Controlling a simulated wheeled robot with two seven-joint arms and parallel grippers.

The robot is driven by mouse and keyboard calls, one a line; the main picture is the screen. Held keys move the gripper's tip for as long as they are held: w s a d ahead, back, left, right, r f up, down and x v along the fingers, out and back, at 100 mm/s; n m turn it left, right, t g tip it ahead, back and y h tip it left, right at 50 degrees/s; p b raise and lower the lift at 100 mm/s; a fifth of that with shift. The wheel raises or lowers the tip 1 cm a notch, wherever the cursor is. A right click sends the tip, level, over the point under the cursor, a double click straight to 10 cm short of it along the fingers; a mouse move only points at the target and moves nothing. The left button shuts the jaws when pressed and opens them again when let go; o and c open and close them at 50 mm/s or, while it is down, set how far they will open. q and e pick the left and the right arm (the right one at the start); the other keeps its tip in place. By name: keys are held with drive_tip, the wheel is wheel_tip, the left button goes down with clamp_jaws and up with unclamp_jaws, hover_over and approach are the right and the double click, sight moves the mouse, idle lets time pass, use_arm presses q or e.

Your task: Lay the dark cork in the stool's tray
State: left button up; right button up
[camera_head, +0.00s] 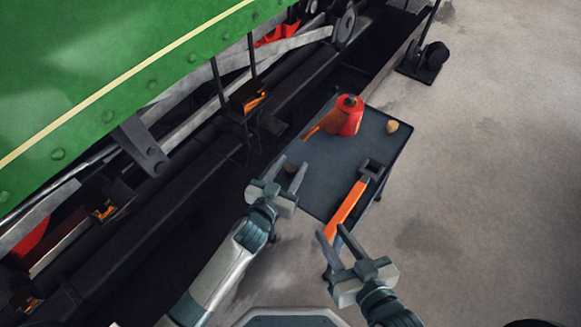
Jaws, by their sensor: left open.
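A small dark brown cork (290,169) shows between the fingertips of my left gripper (291,164), at the tray's left edge. My left gripper is open; I cannot tell whether the cork rests on the tray or touches a finger. A light tan cork (392,127) stands near the tray's far right edge.
A red oil can (347,115) with a spout stands at the back of the tray. A hammer with an orange handle (346,208) lies along the right side. The green tram (110,70) and its dark running gear fill the left. Open floor (480,190) lies right.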

use_arm(q)
drive_tip(key=shift+r, duration=0.1)
drive_tip(key=p+v, duration=0.1)
drive_tip(key=v, duration=1.1)
drive_tip(key=shift+p, duration=0.3)
use_arm(e)
drive_tip(key=s+d+f+g+h, duration=0.1)
drive_tip(key=s+d+f+g, duration=0.1)
drive_tip(key=s+f+g, duration=0.1)
drive_tip(key=shift+f, duration=0.9)
drive_tip(key=shift+d, duration=0.1)
use_arm(q)
drive_tip(key=s+a+n+g+y, duration=0.1)
drive_tip(key=s+a+g, duration=0.1)
drive_tip(key=s, duration=0.5)
drive_tip(key=s+a+n+g+y, duration=0.1)
drive_tip(key=s+a+g, duration=0.2)
drive_tip(key=s+a, duration=0.2)
drive_tip(key=s, duration=0.3)
drive_tip(key=shift+s+a+f+y, duration=0.15)
drive_tip(key=shift+s+f+y, duration=0.15)
drive_tip(key=shift+f, duration=0.1)
